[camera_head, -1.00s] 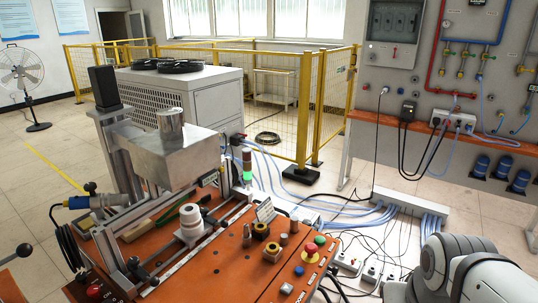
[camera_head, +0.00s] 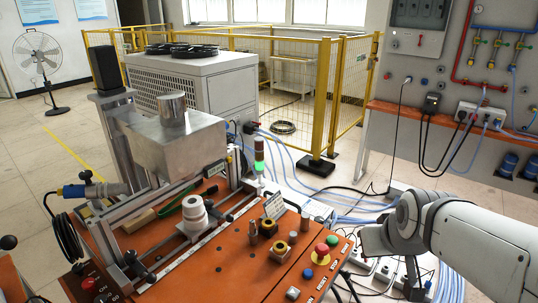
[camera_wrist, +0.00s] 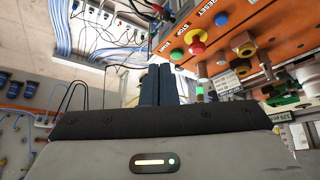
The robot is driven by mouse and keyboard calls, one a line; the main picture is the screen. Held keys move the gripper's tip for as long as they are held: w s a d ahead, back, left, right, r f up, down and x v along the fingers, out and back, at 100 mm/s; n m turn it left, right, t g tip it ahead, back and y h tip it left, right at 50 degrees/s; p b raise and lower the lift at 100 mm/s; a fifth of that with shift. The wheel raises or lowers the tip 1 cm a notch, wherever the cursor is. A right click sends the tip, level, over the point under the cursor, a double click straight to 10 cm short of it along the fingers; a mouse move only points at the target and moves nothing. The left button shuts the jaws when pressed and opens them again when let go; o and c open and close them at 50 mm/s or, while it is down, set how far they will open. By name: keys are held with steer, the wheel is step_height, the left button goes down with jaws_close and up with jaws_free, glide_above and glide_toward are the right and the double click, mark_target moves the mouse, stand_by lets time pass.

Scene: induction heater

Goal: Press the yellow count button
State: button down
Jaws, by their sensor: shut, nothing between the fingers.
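In the head view, an orange bench top (camera_head: 222,262) carries a control group at its right edge. It has a green button (camera_head: 333,240), a red mushroom button on a yellow base (camera_head: 321,250), a blue button (camera_head: 308,273) and a pale button (camera_head: 292,293). I cannot make out a plain yellow button marked count. In the wrist view, the red button (camera_wrist: 196,44), green button (camera_wrist: 176,54) and blue button (camera_wrist: 221,18) appear upside down at upper right. My gripper (camera_wrist: 160,72) shows two dark fingers together, empty and apart from the buttons.
A metal block (camera_head: 172,142) on a frame rises at the bench's left. A signal light (camera_head: 259,160) glows green. Cables and sockets (camera_head: 384,270) lie right of the bench. A yellow fence (camera_head: 325,100) stands behind.

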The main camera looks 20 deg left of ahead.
mark_target(229, 160)
steer(key=w+a+f+n+t+y+b, duration=0.25)
steer(key=w+a+n+t+b, duration=0.35)
steer(key=w+a, duration=1.15)
steer(key=w+a+n+t+y+b, duration=0.1)
steer(key=w+a+n+t, duration=0.1)
steer(key=a, duration=0.5)
steer(key=w+a+n+t+y+b, duration=0.2)
steer(key=w+a+t, duration=0.1)
steer(key=a, duration=0.4)
steer(key=shift+w+a+f+n+t+b, duration=0.3)
steer(key=shift+w+a+f+n, duration=0.15)
steer(key=shift+w, duration=0.35)
steer(key=w+a+p, duration=0.3)
steer(key=a+p, duration=0.1)
steer(key=a, duration=0.4)
steer(key=shift+w, duration=0.2)
